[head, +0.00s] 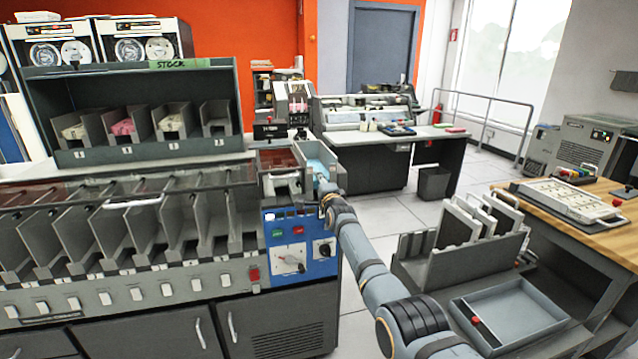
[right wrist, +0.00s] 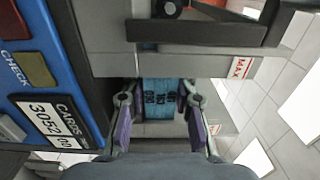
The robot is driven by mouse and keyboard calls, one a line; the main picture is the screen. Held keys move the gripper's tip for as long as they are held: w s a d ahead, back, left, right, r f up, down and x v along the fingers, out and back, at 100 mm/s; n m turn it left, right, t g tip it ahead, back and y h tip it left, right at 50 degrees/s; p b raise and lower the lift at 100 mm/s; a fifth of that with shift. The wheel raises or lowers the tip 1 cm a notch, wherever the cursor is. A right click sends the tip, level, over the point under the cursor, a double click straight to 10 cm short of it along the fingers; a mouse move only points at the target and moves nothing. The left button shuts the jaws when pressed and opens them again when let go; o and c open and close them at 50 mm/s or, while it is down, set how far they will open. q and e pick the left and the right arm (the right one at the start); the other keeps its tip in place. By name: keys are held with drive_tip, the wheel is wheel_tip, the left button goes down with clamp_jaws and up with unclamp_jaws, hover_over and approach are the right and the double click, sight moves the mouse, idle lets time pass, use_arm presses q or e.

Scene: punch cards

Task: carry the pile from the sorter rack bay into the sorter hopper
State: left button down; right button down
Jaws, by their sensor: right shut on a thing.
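My right gripper (head: 324,186) is at the right end of the sorter, at the grey-walled hopper (head: 333,153). In the right wrist view its two fingers (right wrist: 160,112) are shut on a blue pile of cards (right wrist: 158,90) with dark markings. The pile also shows as a light blue patch (head: 318,168) beside the hopper wall in the head view. Whether it rests on the hopper floor is hidden. A red MAX label (right wrist: 242,66) is on the wall beside it. The rack (head: 150,155) marked STOCK has several bays; the rightmost bay (head: 217,118) looks empty. My left gripper is not in view.
The blue control panel (head: 300,250) stands just left of my arm. The other rack bays hold cream (head: 75,128), pink (head: 122,126) and tan (head: 172,122) piles. A card holder (head: 465,250) and grey tray (head: 515,310) are at the right. Open floor lies behind.

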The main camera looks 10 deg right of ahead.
drive_tip(key=c, duration=1)
unclamp_jaws()
drive_tip(key=shift+s+r, duration=0.1)
drive_tip(key=shift+r, duration=0.1)
drive_tip(key=shift+c, duration=0.2)
drive_tip(key=shift+f, duration=0.15)
drive_tip(key=shift+f, duration=0.1)
drive_tip(key=shift+f+b, duration=0.5)
drive_tip(key=shift+r+p, duration=0.1)
drive_tip(key=shift+p, duration=0.3)
